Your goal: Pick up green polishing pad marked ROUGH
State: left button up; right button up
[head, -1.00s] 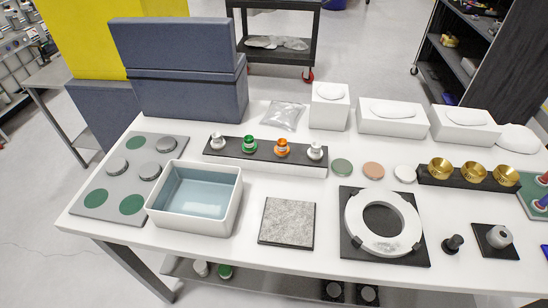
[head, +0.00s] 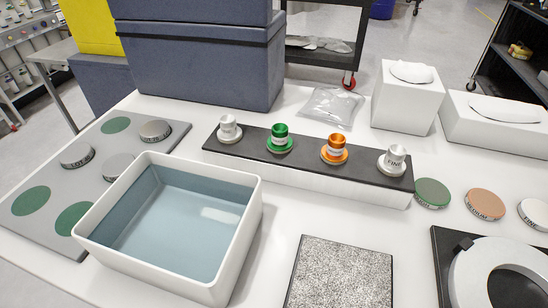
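A green round pad (head: 432,192) lies flat on the white table at the right, just past the right end of the black-topped rack. Its side label is too small to read surely. An orange-brown pad (head: 485,204) and a white pad (head: 534,214) lie in a row to its right, the white one cut by the picture edge. On the rack (head: 300,155) stand a green-capped holder (head: 280,138), an orange-capped holder (head: 334,149) and two silver ones. Neither of my grippers is in view.
A white tub of bluish liquid (head: 250,235) stands at front left, beside a grey board with discs (head: 50,185). A speckled plate (head: 340,270) and a ring fixture (head: 470,275) are in front. A clear bag (head: 331,106) and white boxes (head: 405,105) stand behind.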

aim_at(279, 142)
jog(key=k, duration=0.5)
jog(key=u, duration=1.8)
jog(key=i, duration=1.05)
jog(key=z, duration=2.2)
